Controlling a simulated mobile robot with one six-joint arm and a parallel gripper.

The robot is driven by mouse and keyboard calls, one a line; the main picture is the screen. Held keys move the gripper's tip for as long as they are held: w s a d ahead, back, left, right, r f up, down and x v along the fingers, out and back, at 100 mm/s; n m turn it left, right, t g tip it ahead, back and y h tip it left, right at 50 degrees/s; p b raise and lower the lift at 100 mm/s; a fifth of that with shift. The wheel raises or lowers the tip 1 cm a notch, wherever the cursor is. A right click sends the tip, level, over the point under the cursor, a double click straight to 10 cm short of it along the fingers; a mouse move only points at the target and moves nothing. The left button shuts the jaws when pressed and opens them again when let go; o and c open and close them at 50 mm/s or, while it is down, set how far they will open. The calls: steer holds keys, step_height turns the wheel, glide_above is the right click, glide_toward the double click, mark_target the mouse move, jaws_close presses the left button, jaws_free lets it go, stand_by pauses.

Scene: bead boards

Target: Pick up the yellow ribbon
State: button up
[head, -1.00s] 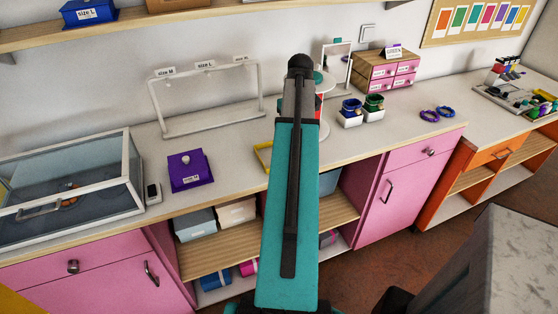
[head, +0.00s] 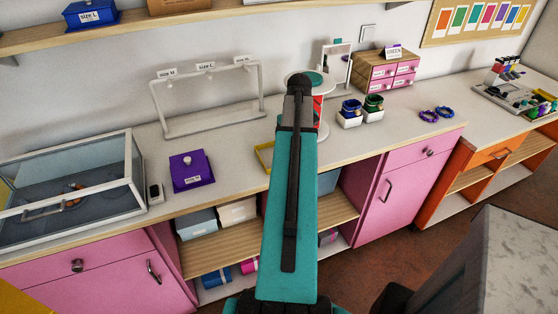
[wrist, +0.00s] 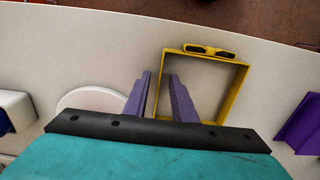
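A thin yellow square outline (wrist: 242,92) lies on the white counter in the wrist view, with two dark, yellow-edged ovals (wrist: 210,50) at its upper side. It is the only yellow thing near my gripper; I cannot tell which part of it is ribbon. In the head view a corner of the yellow outline (head: 262,158) shows at the counter's front, left of my arm, which hides the rest. The head view hides the fingers behind my arm.
A purple box (head: 191,170) stands left of the yellow outline. A white rack (head: 208,95) stands at the back. Bare counter (head: 225,145) lies between.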

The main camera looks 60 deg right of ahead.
stand_by(0.4)
jaws_close()
steer(key=shift+r, duration=0.15)
step_height(320, 180, up, 10)
steer(key=b, duration=0.2)
stand_by(0.7)
stand_by(0.5)
